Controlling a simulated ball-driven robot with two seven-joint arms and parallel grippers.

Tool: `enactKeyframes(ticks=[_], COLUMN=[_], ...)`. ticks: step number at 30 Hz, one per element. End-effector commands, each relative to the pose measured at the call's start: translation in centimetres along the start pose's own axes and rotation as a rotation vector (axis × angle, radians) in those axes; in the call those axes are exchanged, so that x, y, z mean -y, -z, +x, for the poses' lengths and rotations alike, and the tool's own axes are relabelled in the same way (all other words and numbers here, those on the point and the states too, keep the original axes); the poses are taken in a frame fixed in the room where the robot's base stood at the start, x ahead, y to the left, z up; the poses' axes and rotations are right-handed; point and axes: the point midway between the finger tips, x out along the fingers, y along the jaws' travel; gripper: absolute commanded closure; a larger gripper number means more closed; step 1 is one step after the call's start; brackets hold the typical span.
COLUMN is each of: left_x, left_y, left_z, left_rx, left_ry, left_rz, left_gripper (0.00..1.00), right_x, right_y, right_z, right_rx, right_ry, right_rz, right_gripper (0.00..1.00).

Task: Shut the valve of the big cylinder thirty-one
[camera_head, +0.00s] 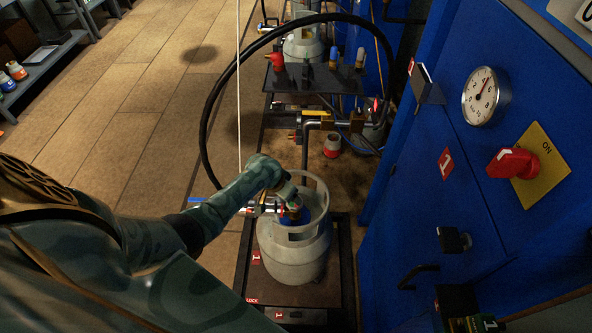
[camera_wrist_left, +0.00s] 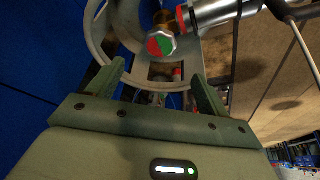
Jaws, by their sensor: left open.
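A big pale grey cylinder (camera_head: 293,250) stands upright on a dark scale platform (camera_head: 300,294); I cannot read a number on it. My left gripper (camera_head: 290,196) is at its top, by the open ring-shaped collar (camera_head: 318,190). In the left wrist view the collar (camera_wrist_left: 97,38) surrounds a valve knob with red and green sectors (camera_wrist_left: 161,43). The left gripper (camera_wrist_left: 157,70) is open and empty, its two fingers apart. The knob lies just beyond the fingertips, toward the top of the picture, with no visible contact. My right gripper is not in view.
A metal connector (camera_wrist_left: 215,12) runs beside the knob. A black hose (camera_head: 207,105) arches behind the cylinder. A blue cabinet (camera_head: 425,180) with a gauge (camera_head: 486,96) and red switch (camera_head: 513,163) stands close on the right. Another cylinder (camera_head: 303,47) stands further back. Floor (camera_head: 150,100) at left is clear.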

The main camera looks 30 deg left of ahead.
Motion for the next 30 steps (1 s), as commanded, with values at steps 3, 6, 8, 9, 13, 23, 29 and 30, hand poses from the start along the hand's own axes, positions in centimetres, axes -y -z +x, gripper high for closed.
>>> enactKeyframes(ticks=[3, 6, 8, 9, 13, 23, 29, 30], left_x=[-0.1, -0.1, -0.1, -0.1, 0.0, 0.0, 0.0, 0.0], left_y=[-0.6, -0.6, -0.6, -0.5, -0.3, 0.0, 0.0, 0.0], left_z=[4.4, 6.6, 7.7, 8.3, 9.6, 10.0, 10.0, 10.0], left_rx=[0.008, 0.007, 0.007, 0.006, 0.004, -0.001, 0.000, 0.000], left_ry=[-0.001, -0.001, 0.000, 0.000, 0.000, 0.001, 0.001, 0.001], left_rz=[-0.001, 0.001, 0.001, 0.000, 0.001, 0.002, 0.001, 0.001], left_gripper=[0.21, 0.21, 0.21, 0.21, 0.21, 0.21, 0.54, 0.66], right_x=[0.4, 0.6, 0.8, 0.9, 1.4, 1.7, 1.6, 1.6], right_y=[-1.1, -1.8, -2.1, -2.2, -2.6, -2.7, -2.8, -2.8], right_z=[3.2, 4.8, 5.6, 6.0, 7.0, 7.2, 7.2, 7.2], right_rx=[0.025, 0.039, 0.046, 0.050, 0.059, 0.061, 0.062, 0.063], right_ry=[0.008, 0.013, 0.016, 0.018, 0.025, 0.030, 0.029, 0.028], right_rz=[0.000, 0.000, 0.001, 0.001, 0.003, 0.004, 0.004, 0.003], right_gripper=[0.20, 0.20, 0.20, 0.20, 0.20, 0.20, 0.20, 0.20])
